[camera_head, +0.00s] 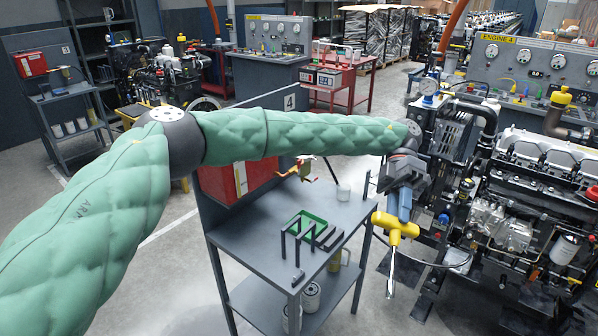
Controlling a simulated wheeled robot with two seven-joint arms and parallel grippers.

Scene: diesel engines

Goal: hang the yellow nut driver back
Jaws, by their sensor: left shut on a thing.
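The yellow nut driver (395,229) has a T-shaped yellow handle and a thin metal shaft pointing down. My left gripper (402,208) is shut on it at the handle and holds it in the air, just right of the grey workbench (262,250). The shaft hangs roughly upright, clear of the bench edge. A dark rack with several prongs (309,236) stands on the bench top, to the left of the driver. My right gripper is not in view.
A large engine (545,165) stands close on the right. Cans (311,297) sit on the lower shelf.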

